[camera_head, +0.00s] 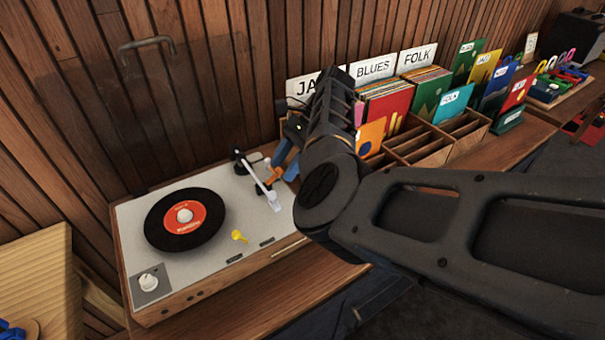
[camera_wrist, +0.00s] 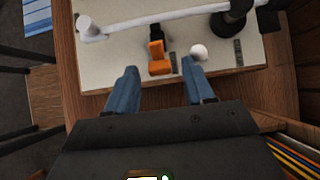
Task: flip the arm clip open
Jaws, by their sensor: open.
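The orange arm clip (camera_head: 273,175) sits on the right side of the turntable deck, beside the white tonearm (camera_head: 260,181). In the wrist view the clip (camera_wrist: 158,62) stands by a small black post, on the near side of the tonearm (camera_wrist: 165,18). It appears clear of the tube there; I cannot tell its exact hinge position. My gripper (camera_head: 285,160) is at the deck's right edge, partly hidden by my arm in the head view. Its two blue fingers (camera_wrist: 160,75) are apart and empty, with the clip just beyond and between their tips.
The turntable (camera_head: 215,262) carries a black record (camera_head: 160,233) with a red label. A white knob (camera_wrist: 198,52) is close to the clip. Record bins (camera_head: 425,146) stand to the right. A clear lid rises behind.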

